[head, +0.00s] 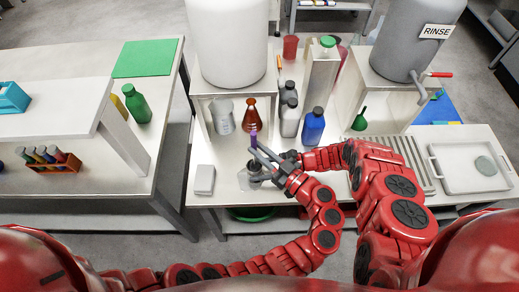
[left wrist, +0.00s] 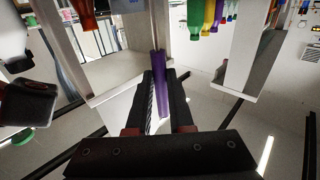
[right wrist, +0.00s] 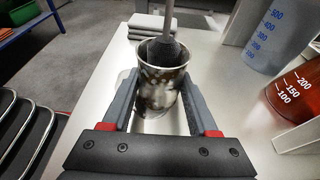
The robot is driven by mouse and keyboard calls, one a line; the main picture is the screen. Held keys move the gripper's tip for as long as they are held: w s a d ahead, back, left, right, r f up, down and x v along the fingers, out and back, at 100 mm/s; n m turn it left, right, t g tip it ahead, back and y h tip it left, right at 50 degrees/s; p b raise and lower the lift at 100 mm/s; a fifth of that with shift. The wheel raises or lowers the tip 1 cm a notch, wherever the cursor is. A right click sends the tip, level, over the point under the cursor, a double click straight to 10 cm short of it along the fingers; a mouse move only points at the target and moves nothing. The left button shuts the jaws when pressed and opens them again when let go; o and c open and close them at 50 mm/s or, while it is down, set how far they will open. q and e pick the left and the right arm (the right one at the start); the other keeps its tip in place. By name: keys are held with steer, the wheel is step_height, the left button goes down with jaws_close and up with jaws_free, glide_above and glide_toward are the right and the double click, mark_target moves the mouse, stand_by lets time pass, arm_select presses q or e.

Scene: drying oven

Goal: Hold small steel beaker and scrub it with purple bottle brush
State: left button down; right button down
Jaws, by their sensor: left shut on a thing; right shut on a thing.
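The purple bottle brush (head: 253,138) stands nearly upright over the counter's front part. My left gripper (head: 259,155) is shut on it, and its purple handle (left wrist: 161,85) shows between the fingers in the left wrist view. The small steel beaker (right wrist: 160,92) is between the fingers of my right gripper (right wrist: 160,97), which is shut on it. The beaker is upright with dark smudges on its wall. The brush's dark bristle head (right wrist: 165,52) is in the beaker's mouth. In the head view the beaker is largely hidden by my grippers. I cannot tell if it touches the counter.
A flask of red-brown liquid (head: 252,115), a clear graduated beaker (head: 223,117) and a blue bottle (head: 313,127) stand just behind. A pale block (head: 204,179) lies at the left. A drainer (head: 405,155) and white tray (head: 444,174) lie at the right.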

arm_select(q)
steer(key=shift+f, duration=0.7)
stand_by(0.3)
